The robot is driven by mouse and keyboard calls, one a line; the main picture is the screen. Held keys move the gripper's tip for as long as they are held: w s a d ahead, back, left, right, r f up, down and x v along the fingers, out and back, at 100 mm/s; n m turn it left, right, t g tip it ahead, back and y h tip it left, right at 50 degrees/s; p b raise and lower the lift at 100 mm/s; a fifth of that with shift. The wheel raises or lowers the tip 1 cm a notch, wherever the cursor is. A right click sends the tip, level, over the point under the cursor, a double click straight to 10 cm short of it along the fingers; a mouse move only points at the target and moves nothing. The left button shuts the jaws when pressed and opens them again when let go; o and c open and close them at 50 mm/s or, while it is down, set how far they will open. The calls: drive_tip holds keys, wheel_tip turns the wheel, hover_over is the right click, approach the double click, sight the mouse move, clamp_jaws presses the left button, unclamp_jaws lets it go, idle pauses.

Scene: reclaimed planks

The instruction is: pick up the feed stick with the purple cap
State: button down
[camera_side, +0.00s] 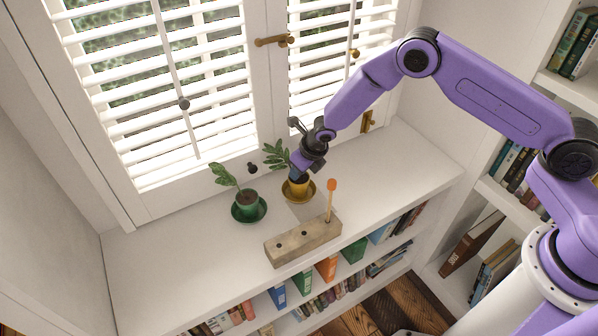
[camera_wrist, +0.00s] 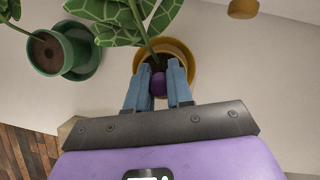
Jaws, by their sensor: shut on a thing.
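The feed stick's purple cap (camera_wrist: 158,84) shows in the wrist view between my two blue fingers, at the yellow pot (camera_wrist: 187,52). My gripper (camera_wrist: 159,70) is shut on it. The stick below the cap is hidden, so I cannot tell how deep it sits in the soil. In the side view my gripper (camera_side: 296,172) points down at the yellow pot (camera_side: 295,190), beside its leafy plant (camera_side: 277,156). The cap is not distinguishable there.
A green pot (camera_side: 247,206) with a plant stands to the left. A wooden block (camera_side: 303,241) with holes stands in front, holding an upright orange-capped stick (camera_side: 331,190). Window blinds (camera_side: 165,90) are behind. The white shelf top (camera_side: 390,170) is clear on the right.

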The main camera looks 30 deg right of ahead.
wheel_tip(320, 180, up, 24)
idle(1.7)
idle(0.5)
